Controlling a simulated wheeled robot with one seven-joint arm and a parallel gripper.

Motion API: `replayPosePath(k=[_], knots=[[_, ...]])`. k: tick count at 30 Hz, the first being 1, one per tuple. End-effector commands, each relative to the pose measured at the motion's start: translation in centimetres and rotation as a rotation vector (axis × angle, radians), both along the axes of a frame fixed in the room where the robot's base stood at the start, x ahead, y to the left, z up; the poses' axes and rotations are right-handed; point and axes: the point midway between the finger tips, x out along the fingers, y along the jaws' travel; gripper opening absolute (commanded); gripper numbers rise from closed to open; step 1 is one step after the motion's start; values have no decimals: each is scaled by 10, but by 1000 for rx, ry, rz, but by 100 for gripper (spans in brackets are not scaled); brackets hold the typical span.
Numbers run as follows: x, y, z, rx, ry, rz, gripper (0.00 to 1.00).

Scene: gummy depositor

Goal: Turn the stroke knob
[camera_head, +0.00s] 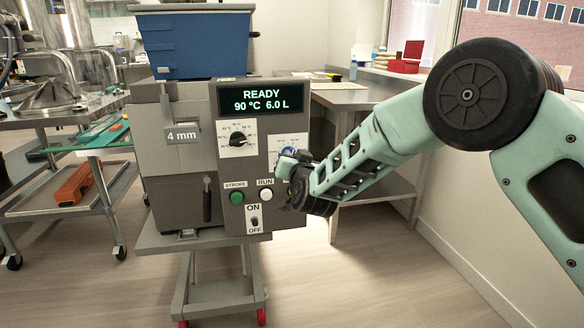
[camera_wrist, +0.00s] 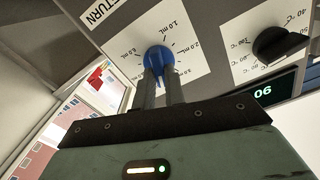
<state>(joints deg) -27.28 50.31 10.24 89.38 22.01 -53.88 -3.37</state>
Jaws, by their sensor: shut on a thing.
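The blue stroke knob (camera_wrist: 158,60) sits on a white dial plate marked in mL in the wrist view. My gripper (camera_wrist: 160,76) has its two fingers on either side of the knob's grip, shut on it. In the head view the knob (camera_head: 288,151) shows small at the right of the depositor's panel, partly hidden by my gripper (camera_head: 287,160). The knob's exact pointer position is hard to read because the fingers cover part of it. The depositor (camera_head: 175,200) is a grey machine; its display (camera_head: 262,96) reads READY, 90 °C, 6.0 L.
A black temperature knob (camera_head: 239,139) is left of the blue knob. Below are a green STROKE button (camera_head: 237,197), a white RUN button (camera_head: 265,195) and an ON/OFF switch (camera_head: 254,221). A blue hopper (camera_head: 195,45) stands on top. A steel table (camera_head: 355,97) stands behind.

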Motion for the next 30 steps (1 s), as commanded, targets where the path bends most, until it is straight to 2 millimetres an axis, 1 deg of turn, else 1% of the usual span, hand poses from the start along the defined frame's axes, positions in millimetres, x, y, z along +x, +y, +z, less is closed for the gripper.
replayPosePath(k=[1,21,30], knots=[[0,-1,-5,45,14,-1,0],[1,-4,-8,654,189,-1,0],[1,-4,-8,881,255,0,0]])
